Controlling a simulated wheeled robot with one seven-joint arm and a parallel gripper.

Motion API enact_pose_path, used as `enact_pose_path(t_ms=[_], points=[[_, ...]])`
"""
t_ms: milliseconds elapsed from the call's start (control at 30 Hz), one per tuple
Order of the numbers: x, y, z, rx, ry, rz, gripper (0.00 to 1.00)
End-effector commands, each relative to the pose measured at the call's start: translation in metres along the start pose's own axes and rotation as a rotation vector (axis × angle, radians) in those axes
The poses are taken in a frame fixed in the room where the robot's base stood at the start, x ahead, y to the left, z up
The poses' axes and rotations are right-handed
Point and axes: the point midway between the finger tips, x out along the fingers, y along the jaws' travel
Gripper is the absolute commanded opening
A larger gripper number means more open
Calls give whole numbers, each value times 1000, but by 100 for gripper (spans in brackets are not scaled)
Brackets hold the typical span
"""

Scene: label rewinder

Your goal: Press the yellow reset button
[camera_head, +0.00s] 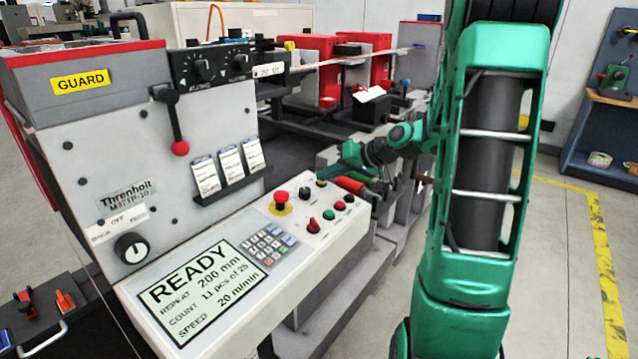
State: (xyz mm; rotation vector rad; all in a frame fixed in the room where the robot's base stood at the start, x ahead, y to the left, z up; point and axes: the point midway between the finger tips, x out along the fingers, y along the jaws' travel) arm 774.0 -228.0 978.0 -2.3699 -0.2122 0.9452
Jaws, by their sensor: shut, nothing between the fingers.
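The control panel (335,240) is a light sloped console on the front of the grey machine. Its buttons include a red mushroom button on a yellow base (281,203), a green button (328,214) and small red and black ones. My gripper (328,168) is at the end of my green and black arm, above and behind the far right end of the panel. It is small in view and appears shut and empty. I cannot tell whether it touches anything.
A display (205,290) reading READY and a keypad (268,245) are on the console's left part. A lever with a red knob (180,148) and several label cards (228,165) are on the machine face. Red housings (315,65) stand behind. Open floor lies at right.

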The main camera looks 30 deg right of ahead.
Motion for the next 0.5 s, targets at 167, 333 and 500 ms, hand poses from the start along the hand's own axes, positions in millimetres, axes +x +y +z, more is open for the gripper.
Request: enact_pose_path(t_ms=[167, 333, 500], points=[[-1, -1, -1, 0, 0, 0, 0], [-6, -5, -5, -1, 1, 0, 0], [-11, -9, -8, -1, 0, 0, 0]])
